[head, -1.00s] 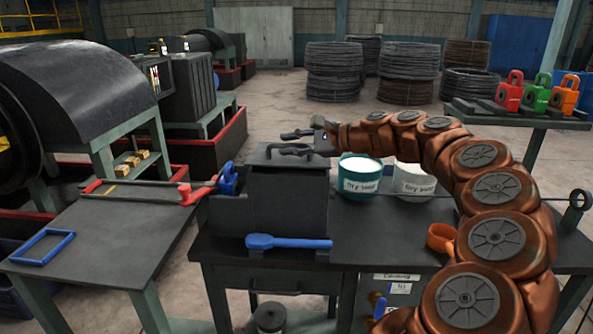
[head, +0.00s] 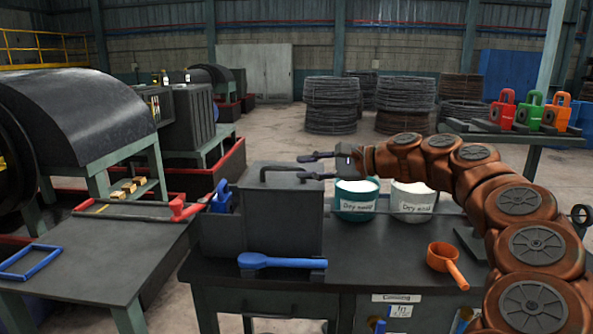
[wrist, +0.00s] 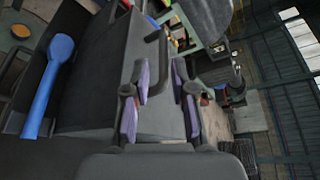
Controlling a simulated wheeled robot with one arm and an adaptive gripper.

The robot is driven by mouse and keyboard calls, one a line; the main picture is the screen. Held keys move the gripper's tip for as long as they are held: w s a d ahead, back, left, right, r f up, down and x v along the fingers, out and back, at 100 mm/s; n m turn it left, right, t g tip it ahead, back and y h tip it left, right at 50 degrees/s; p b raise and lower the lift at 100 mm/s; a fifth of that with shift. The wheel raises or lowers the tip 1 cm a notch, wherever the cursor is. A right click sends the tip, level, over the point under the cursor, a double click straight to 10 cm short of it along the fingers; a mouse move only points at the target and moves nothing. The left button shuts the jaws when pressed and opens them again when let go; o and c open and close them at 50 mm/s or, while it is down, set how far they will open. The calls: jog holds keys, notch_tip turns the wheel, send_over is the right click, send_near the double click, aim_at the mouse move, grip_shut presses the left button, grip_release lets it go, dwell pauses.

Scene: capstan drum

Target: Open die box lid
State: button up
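The die box (head: 285,215) is a dark grey box on the dark workbench, with a flat lid and a bar handle (head: 282,168) on top. The lid appears shut. My gripper (head: 302,167) is at the right end of the handle, its two fingers apart, one above the other. In the wrist view my gripper (wrist: 160,90) has purple pads and is open. The handle (wrist: 160,60) lies ahead, between the lines of the fingers. I see no grip on it, and cannot tell whether a finger touches it.
A blue spoon (head: 285,262) lies before the box. Two labelled tubs of white powder, one teal (head: 356,198) and one pale (head: 413,201), stand right of it. An orange scoop (head: 445,258) lies front right. A blue clamp-like item (head: 221,199) sits left of the box.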

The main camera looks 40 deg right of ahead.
jog(key=shift+w+a+r+n+g, duration=0.1)
jog(key=shift+a+n+g, duration=0.2)
jog(key=shift+a, duration=0.55)
jog(key=shift+w+a+r+n+g, duration=0.1)
jog(key=shift+a+n+g, duration=0.15)
jog(key=shift+a, duration=0.6)
jog(key=shift+a+y, duration=0.2)
jog(key=shift+y, duration=0.1)
jog(key=s+a+f+n+g+p, duration=0.15)
jog(key=a+n+g, duration=0.35)
jog(key=a, duration=1)
jog(key=s+a+f+n+g+h+p, duration=0.1)
jog(key=s+a+f+n+g+p, duration=0.35)
jog(key=s+a, duration=0.5)
jog(key=s+d+f+n+g+h, duration=0.1)
jog(key=s+f+n+g+h, duration=0.1)
jog(key=s+f, duration=0.5)
jog(key=s+d+f+n+g+h+p, duration=0.1)
jog(key=s+f+n+h, duration=0.4)
jog(key=s, duration=0.8)
notch_tip(320, 180, down, 2)
jog(key=shift+s+f+g, duration=0.15)
jog(key=shift+s+g, duration=0.25)
jog(key=shift+g, duration=0.4)
